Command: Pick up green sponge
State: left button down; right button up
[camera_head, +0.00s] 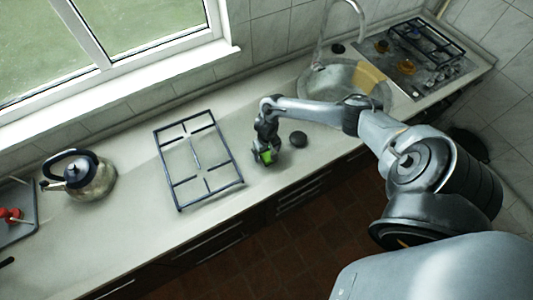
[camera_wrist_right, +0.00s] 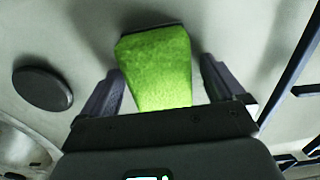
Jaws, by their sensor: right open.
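The green sponge (camera_head: 266,156) is on the pale counter near its front edge in the head view, partly hidden by my right gripper (camera_head: 266,158). In the right wrist view the sponge (camera_wrist_right: 157,68) is upper centre, between the two dark fingers of the right gripper (camera_wrist_right: 160,85). A gap shows between the sponge and each finger. The right gripper is open. A dark edge shows along the sponge's far end. My left gripper is not in view.
A dark round object (camera_head: 298,139) lies just right of the gripper and also shows in the wrist view (camera_wrist_right: 42,88). A black grate (camera_head: 183,206) lies to the left. A kettle (camera_head: 92,178) stands farther left, and a sink (camera_head: 335,78) is at the back right.

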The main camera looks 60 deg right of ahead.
jog(key=shift+c, duration=0.3)
jog(key=c, duration=1)
jog(key=shift+c, duration=0.2)
jog(key=shift+r, duration=0.55)
jog(key=r, duration=0.1)
jog(key=s+r+p, duration=0.1)
jog(key=r, duration=0.1)
jog(key=shift+d+r, duration=0.15)
jog(key=shift+r, duration=0.1)
jog(key=shift+s+d+r+p, duration=0.15)
jog(key=shift+s+r+p, duration=0.15)
jog(key=shift+s+r, duration=1.1)
jog(key=shift+s+d+r+p, duration=0.2)
jog(key=shift+s+r, duration=0.5)
jog(key=shift+s, duration=1.45)
jog(key=shift+s+d+r+p, duration=0.1)
jog(key=shift+s+r+p, duration=0.25)
jog(key=shift+s+r, duration=1.05)
jog(key=shift+s+f, duration=0.35)
